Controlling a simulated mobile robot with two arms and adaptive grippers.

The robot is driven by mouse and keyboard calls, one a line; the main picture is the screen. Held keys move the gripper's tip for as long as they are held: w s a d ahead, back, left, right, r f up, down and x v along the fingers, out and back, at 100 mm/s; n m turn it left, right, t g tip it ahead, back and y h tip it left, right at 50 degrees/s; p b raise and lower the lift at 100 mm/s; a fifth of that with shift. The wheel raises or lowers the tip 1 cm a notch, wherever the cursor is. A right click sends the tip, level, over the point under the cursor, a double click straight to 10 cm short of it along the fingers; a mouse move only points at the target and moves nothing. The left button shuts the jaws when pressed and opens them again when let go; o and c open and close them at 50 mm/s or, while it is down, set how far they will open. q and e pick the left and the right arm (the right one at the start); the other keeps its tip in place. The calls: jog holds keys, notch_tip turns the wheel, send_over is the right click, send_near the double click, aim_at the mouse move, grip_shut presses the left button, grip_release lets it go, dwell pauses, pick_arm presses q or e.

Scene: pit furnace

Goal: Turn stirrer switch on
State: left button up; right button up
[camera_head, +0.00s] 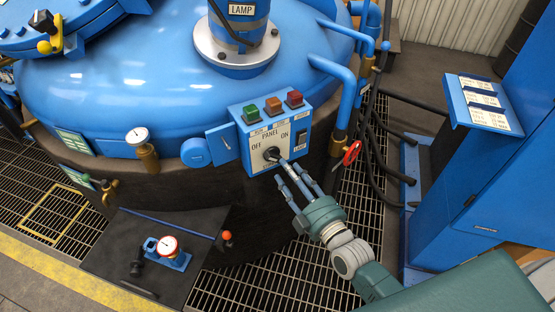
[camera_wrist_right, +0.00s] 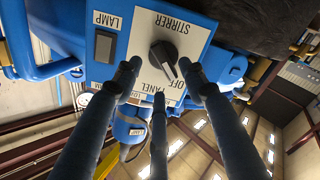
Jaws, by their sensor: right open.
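The stirrer switch is a dark round knob (camera_head: 271,154) on the white plate (camera_head: 267,139) of the blue control box (camera_head: 240,110). OFF is printed to its left and ON to its right. In the right wrist view, turned upside down, the knob (camera_wrist_right: 164,56) sits below the STIRRER label, its pointer toward the OFF lettering. My right gripper (camera_head: 288,171) is open, its fingers reaching toward the knob from the lower right. In the wrist view the spread fingertips (camera_wrist_right: 160,80) surround the knob's area; I cannot tell whether they touch it. My left gripper is not in view.
Green (camera_head: 250,113), orange (camera_head: 273,106) and red (camera_head: 294,98) buttons top the box. A LAMP switch (camera_wrist_right: 104,45) is beside the knob. A red-handled valve (camera_head: 351,153) and blue pipes stand close right. A blue cabinet (camera_head: 480,180) is farther right.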

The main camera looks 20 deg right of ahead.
aim_at(278, 159)
jog(key=shift+x, duration=2.75)
grip_shut()
